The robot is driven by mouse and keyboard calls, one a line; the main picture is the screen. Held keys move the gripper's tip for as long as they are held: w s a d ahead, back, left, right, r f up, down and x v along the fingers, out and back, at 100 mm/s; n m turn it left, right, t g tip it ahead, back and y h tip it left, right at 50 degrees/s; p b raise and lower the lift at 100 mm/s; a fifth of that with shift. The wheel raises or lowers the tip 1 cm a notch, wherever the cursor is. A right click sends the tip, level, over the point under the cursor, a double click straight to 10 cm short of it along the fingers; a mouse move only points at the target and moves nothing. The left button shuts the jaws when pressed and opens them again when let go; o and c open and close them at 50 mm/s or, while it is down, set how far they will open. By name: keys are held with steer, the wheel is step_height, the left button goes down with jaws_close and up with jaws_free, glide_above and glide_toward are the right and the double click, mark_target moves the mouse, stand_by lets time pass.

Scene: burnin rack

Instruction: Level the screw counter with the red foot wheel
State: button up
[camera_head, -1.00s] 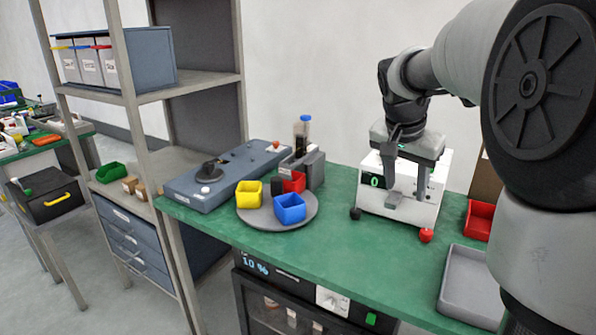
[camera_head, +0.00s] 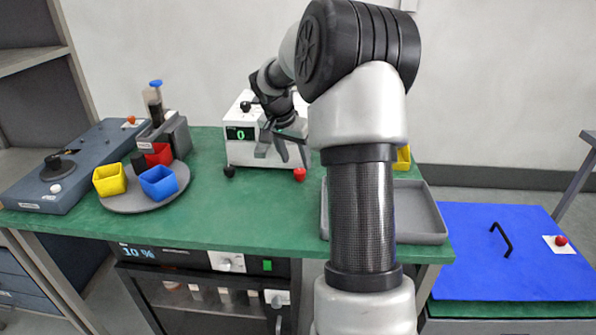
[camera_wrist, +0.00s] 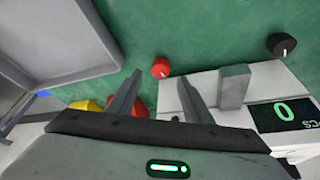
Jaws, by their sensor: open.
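The screw counter (camera_head: 245,150) is a white box on the green bench, with a dark display reading a green 0. Its red foot wheel (camera_head: 299,174) sits at its front right corner and a black foot wheel (camera_head: 229,171) at its front left. In the wrist view the red foot wheel (camera_wrist: 160,68) lies beyond and between the two fingers, apart from them. The black wheel (camera_wrist: 282,45) and the display (camera_wrist: 283,115) show at the right. My gripper (camera_wrist: 158,95) is open and empty, over the counter's front right. It also shows in the head view (camera_head: 284,152).
A grey tray (camera_head: 418,225) lies on the bench at right, partly behind my arm. A yellow bin (camera_head: 402,158) stands behind it. A round grey turntable (camera_head: 150,203) with coloured bins is at left. Green bench top (camera_head: 240,215) in front of the counter is clear.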

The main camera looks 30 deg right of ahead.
mark_target(299, 171)
steer(key=x, duration=0.5)
steer(key=shift+b, duration=0.3)
steer(key=c, duration=1.1)
